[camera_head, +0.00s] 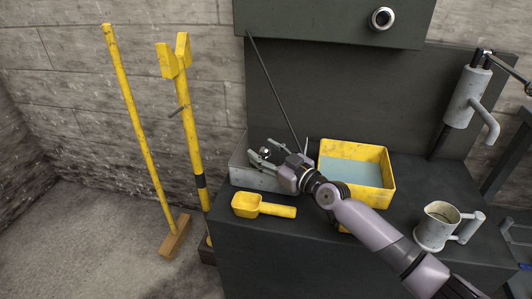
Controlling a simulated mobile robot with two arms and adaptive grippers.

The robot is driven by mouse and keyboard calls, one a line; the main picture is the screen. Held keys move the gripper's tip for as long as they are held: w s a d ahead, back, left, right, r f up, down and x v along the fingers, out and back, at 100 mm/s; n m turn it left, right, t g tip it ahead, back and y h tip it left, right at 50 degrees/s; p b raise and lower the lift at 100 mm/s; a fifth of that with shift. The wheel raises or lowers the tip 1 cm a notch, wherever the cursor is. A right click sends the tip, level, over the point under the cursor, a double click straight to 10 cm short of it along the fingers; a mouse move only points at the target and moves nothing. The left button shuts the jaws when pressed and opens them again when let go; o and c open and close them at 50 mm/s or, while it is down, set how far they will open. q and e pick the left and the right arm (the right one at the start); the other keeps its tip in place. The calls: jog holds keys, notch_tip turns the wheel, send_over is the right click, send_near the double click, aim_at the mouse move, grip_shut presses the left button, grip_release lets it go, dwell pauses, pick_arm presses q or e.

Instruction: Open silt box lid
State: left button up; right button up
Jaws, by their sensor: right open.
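A grey metal box (241,171), which looks like the silt box, stands at the back left of the dark bench, against the back panel. My right gripper (256,158) reaches over this box from the right. Its fingers are open and point left, near a small round knob-like piece (265,151). I cannot tell whether the fingers touch the knob or the box. The gripper and wrist hide much of the box top, so the lid's state is unclear. My left gripper is not in view.
A yellow tray (388,178) with a pale blue inside stands right of the box. A yellow scoop (247,205) lies in front. A thin dark rod (272,90) leans behind the gripper. A metal mug (436,228) stands at right. A broom (140,128) and yellow post (190,135) stand left.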

jog(key=shift+c, duration=0.5)
grip_shut()
